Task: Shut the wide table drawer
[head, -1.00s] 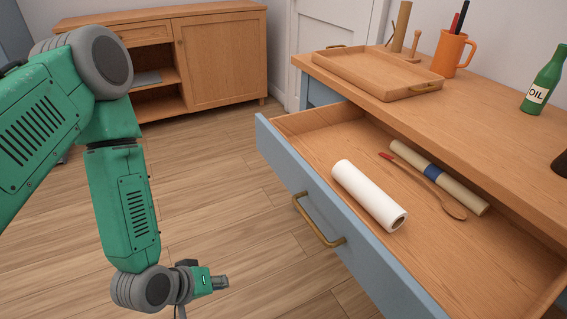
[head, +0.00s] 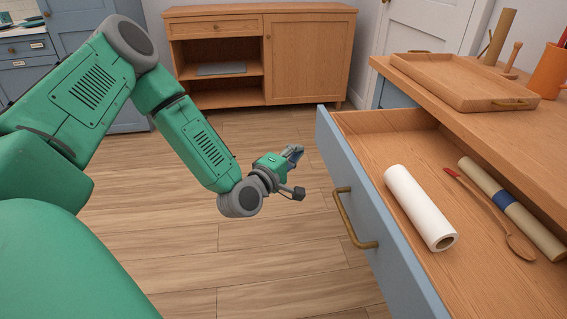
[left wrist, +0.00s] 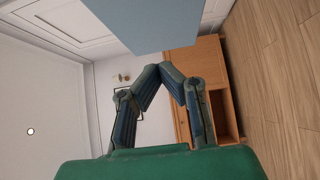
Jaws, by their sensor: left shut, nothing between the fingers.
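The wide table drawer (head: 352,180) stands pulled far out of the table (head: 500,137) on the right in the head view. It has a blue front with a brass bar handle (head: 354,222). Inside lie a white paper roll (head: 418,207), a wooden spoon (head: 490,210) with a red tip and a tan roll (head: 511,208) with a blue band. My left gripper (head: 297,152) is shut and empty, a little left of the drawer front and apart from it. In the left wrist view a blue panel (left wrist: 145,22) shows beyond the fingertips. My right gripper is not in view.
A wooden tray (head: 462,82), an orange mug (head: 549,72) and a wooden peg stand are on the table top. A low wooden cabinet (head: 305,60) stands at the back. The wooden floor (head: 270,250) left of the drawer is clear.

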